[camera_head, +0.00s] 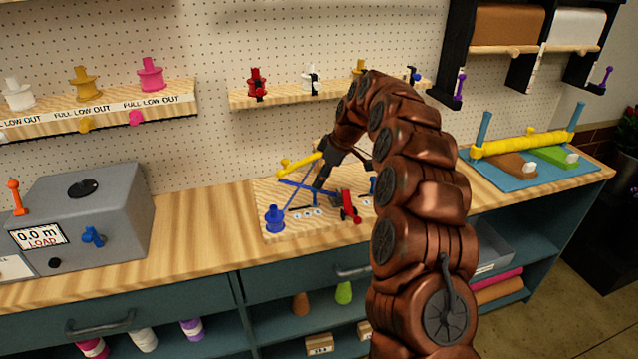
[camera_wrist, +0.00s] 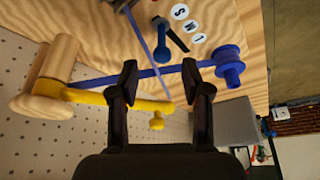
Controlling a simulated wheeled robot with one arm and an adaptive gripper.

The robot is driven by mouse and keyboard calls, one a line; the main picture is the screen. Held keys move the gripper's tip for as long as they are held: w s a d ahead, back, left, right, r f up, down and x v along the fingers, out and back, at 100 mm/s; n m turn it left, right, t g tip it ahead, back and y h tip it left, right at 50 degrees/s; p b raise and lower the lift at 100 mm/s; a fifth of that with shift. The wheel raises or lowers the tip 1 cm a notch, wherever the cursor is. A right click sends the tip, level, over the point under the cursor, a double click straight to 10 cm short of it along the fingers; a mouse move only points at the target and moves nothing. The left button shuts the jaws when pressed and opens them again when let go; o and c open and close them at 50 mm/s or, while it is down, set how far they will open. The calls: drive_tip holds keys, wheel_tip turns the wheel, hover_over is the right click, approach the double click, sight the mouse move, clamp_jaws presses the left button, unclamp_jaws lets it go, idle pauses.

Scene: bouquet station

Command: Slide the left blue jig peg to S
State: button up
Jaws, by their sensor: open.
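The jig board (camera_head: 275,190) lies on the bench. In the wrist view, a blue peg (camera_wrist: 160,24) stands by a black bar (camera_wrist: 177,37) beside the round white S, M and L labels (camera_wrist: 188,25). This peg cannot be made out clearly in the head view, where my gripper (camera_head: 320,185) is over the board. In the wrist view, my gripper (camera_wrist: 162,92) is open, with blue ribbon and a yellow arm showing between its fingers. The blue peg is beyond the fingertips, apart from them. Another blue piece (camera_head: 373,185) shows at the board's right, partly behind my arm.
A blue spool (camera_head: 275,218) stands at the board's front left. A yellow arm (camera_head: 300,163) on a wooden post and a red lever (camera_head: 349,206) are close to my gripper. A grey box (camera_head: 85,215) stands left; bare bench lies between it and the board.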

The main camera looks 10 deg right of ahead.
drive_tip(key=v, duration=0.9)
drive_tip(key=shift+a+r, duration=0.1)
drive_tip(key=s+a+r+m+g+h, duration=0.1)
drive_tip(key=s+a+m, duration=0.15)
drive_tip(key=s, duration=0.85)
drive_tip(key=s+a+r+m+g, duration=0.15)
drive_tip(key=s+a, duration=0.25)
drive_tip(key=s, duration=0.6)
drive_tip(key=s+d+f+m+h, duration=0.1)
drive_tip(key=s+f+m, duration=0.1)
drive_tip(key=s, duration=0.8)
drive_tip(key=s+d+f+m+g+h, duration=0.1)
drive_tip(key=s+f+m, duration=0.2)
drive_tip(key=s, duration=0.7)
drive_tip(key=s+d+f+m+h, duration=0.1)
drive_tip(key=s+f, duration=0.3)
drive_tip(key=s, duration=0.6)
drive_tip(key=shift+s+d+m+g, duration=0.35)
drive_tip(key=shift+d+m, duration=0.25)
drive_tip(key=shift+m, duration=0.3)
